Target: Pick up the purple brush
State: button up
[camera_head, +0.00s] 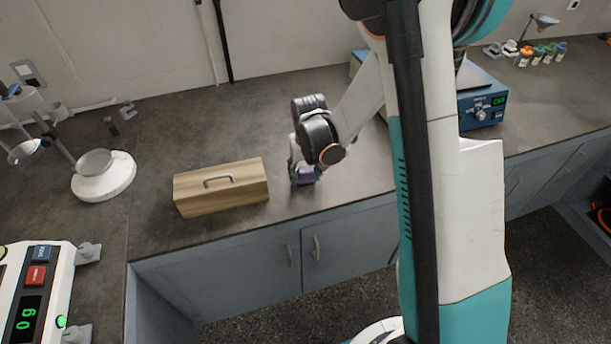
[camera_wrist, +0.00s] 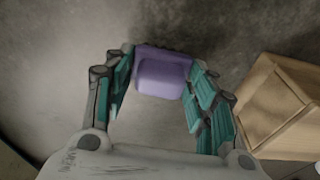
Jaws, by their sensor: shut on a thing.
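The purple brush (camera_head: 306,175) is at my gripper's tip, just right of the wooden box, over the dark counter. In the wrist view the brush (camera_wrist: 163,75) is a purple block between my gripper's two teal-padded fingers (camera_wrist: 160,85). My gripper (camera_head: 303,172) is shut on the brush and points down. Most of the brush's far side is hidden in the wrist view. I cannot tell whether the brush still touches the counter.
A wooden box (camera_head: 221,188) with a handle stands close left of my gripper; it also shows in the wrist view (camera_wrist: 280,108). A blue device (camera_head: 482,103) stands at the back right. A scale (camera_head: 32,290) is at the lower left. A white round-based stand (camera_head: 104,180) is farther left.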

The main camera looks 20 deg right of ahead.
aim_at(305, 169)
jog(key=shift+r, duration=0.1)
notch_tip(305, 169, up, 20)
jog(key=p, duration=0.6)
